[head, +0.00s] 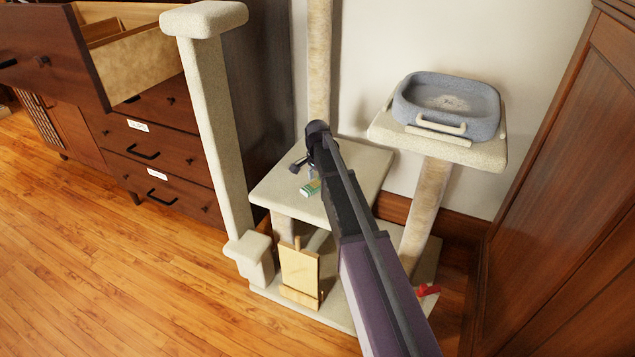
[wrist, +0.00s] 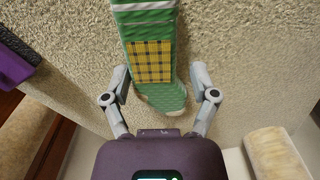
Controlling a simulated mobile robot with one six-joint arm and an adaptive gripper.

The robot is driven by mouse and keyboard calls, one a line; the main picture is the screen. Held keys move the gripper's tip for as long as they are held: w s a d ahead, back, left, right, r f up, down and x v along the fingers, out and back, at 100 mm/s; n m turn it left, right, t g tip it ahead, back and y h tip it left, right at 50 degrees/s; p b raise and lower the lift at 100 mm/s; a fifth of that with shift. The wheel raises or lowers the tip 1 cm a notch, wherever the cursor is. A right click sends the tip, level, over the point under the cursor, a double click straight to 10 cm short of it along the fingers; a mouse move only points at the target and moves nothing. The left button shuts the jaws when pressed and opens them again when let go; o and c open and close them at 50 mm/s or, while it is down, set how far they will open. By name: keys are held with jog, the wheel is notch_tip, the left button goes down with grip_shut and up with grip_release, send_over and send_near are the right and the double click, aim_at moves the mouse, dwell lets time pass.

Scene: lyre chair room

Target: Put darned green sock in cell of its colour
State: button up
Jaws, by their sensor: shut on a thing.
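The darned green sock (wrist: 150,20) has pale stripes and a yellow plaid patch. In the wrist view it runs up from between the fingers of my gripper (wrist: 162,82), which is shut on it. In the head view, my gripper (head: 304,174) is at the cat tree's middle platform (head: 355,165), and a small part of the sock (head: 311,187) shows below it. Whether the sock touches the platform is unclear. An open drawer (head: 140,72) with wooden dividers (head: 100,30) is at the upper left. Its cells' colours are not visible.
A beige post (head: 215,120) stands between the drawer and my gripper. A grey-blue basket (head: 447,105) sits on the right platform. A wooden panel (head: 565,190) closes the right side. The floor (head: 110,270) at the left is clear. A small red thing (head: 428,290) lies low right.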

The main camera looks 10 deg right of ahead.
aim_at(317, 181)
jog(key=shift+r, duration=0.1)
notch_tip(317, 181, up, 10)
jog(key=p, duration=1)
dwell(0.9)
